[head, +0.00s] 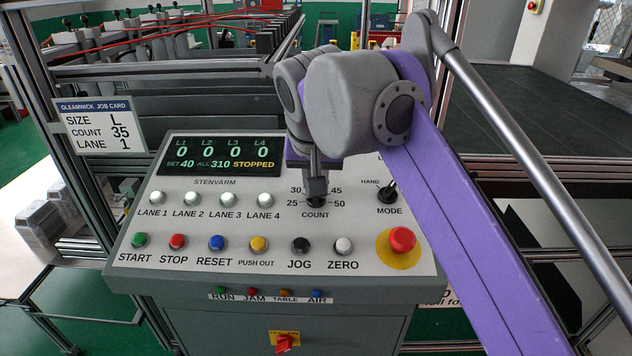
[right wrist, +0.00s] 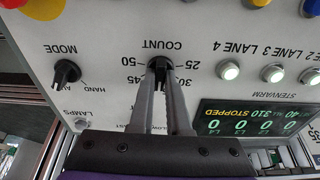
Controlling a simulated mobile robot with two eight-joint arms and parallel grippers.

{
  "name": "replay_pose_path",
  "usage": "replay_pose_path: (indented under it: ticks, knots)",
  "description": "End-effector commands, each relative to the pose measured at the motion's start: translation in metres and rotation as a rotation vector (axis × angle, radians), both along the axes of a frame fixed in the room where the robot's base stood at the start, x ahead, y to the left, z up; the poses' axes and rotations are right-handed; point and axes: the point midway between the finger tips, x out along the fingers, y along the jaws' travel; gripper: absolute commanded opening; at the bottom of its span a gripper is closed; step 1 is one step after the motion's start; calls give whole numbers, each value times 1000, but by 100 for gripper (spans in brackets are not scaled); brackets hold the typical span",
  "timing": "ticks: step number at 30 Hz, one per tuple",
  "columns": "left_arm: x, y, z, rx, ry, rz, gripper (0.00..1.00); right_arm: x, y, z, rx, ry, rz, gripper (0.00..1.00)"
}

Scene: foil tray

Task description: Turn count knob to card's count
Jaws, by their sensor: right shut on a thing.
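The black COUNT knob (head: 316,203) is on the sloped control panel (head: 215,218), among the printed numbers 25, 30, 45 and 50. My right gripper (head: 317,186) reaches down from above and is shut on this knob. In the right wrist view the two grey fingers (right wrist: 161,88) stand on either side of the knob (right wrist: 158,64); its pointer direction is unclear. The job card (head: 98,125) at the left reads SIZE L, COUNT 35, LANE 1. The display (head: 219,155) reads SET 40, ALL 310, STOPPED, with zeros for the lanes. My left gripper is not in view.
The MODE knob (head: 388,193) is close to the right of the COUNT knob. A red mushroom button (head: 402,239) on a yellow disc is lower right. A row of push buttons, with JOG (head: 300,244) and ZERO (head: 343,245), lies just below the knob.

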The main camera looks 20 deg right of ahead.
Motion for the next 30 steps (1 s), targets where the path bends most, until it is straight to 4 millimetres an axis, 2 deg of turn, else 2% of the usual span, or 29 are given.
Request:
replay_pose_path:
  ticks: [15,30]
  knots:
    - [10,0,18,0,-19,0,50,0,0,1,-91,26,313,0]
    - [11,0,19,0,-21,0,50,0,0,0,-108,31,372,0]
